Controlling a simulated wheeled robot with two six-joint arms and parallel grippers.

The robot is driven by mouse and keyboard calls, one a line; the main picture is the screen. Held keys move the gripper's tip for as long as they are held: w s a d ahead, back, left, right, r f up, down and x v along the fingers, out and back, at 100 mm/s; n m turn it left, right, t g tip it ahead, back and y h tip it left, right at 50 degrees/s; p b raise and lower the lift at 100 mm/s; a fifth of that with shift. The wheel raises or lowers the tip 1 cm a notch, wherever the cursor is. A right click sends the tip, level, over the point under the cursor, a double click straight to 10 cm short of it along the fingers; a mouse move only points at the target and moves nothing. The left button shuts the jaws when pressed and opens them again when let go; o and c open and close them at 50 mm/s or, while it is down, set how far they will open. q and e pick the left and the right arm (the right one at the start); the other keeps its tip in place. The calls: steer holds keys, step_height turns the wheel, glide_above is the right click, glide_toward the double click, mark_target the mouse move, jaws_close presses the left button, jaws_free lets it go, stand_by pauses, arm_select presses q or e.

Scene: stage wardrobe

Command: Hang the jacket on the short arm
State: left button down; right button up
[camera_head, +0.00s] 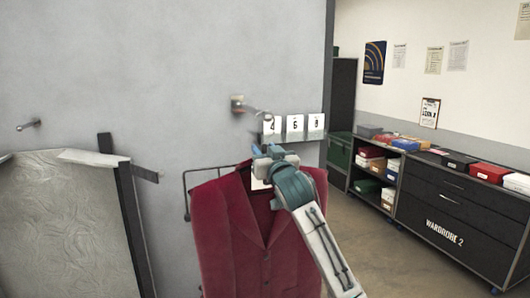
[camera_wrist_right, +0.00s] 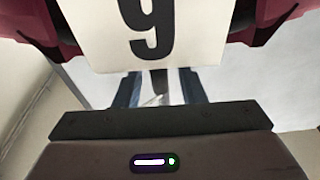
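The dark red jacket (camera_head: 230,230) hangs upright in the middle of the head view, in front of the grey wall. My right gripper (camera_head: 262,153) is at its collar. In the right wrist view a white card with a 9 (camera_wrist_right: 150,30) hides the fingertips, and the jacket's shoulders (camera_wrist_right: 275,18) show at both upper corners. The two blue fingers (camera_wrist_right: 160,90) stand apart with a dark stem between them; their grip on it is unclear. A metal wall arm (camera_head: 252,108) juts out above the gripper. A second wall arm (camera_head: 30,124) is at far left. My left gripper is out of view.
A dark bent bar (camera_head: 186,190) shows behind the jacket. A pale framed panel (camera_head: 60,220) stands at left. A black drawer cabinet (camera_head: 465,215) with boxes stands at right.

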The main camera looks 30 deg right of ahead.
steer(key=shift+s+f+b, duration=0.35)
steer(key=shift+f, duration=0.05)
steer(key=b+v, duration=0.4)
steer(key=v, duration=0.5)
steer(key=s+a+f+n+g+y, duration=0.1)
steer(key=s+a+f+g, duration=0.15)
steer(key=f, duration=0.75)
steer(key=s+a+f+g+y, duration=0.1)
steer(key=s+a+f+g, duration=0.15)
steer(key=f, duration=0.85)
steer(key=s+a+f+n+g, duration=0.1)
steer(key=s+a+f+g, duration=0.15)
steer(key=f, duration=0.75)
steer(key=s+a+f+n+g+y, duration=0.1)
steer(key=s+a+f+g, duration=0.25)
steer(key=s+f, duration=0.8)
steer(key=s+a+f+n+g+y, duration=0.15)
steer(key=s+f+g, duration=0.5)
steer(key=s, duration=0.75)
step_height(320, 180, down, 35)
steer(key=s+d+m, duration=0.1)
steer(key=s+d, duration=0.1)
steer(key=s+d+f+g, duration=0.1)
steer(key=s+f, duration=1.5)
steer(key=s, duration=0.1)
steer(key=shift+s+f, duration=0.15)
steer(key=shift+s, duration=0.05)
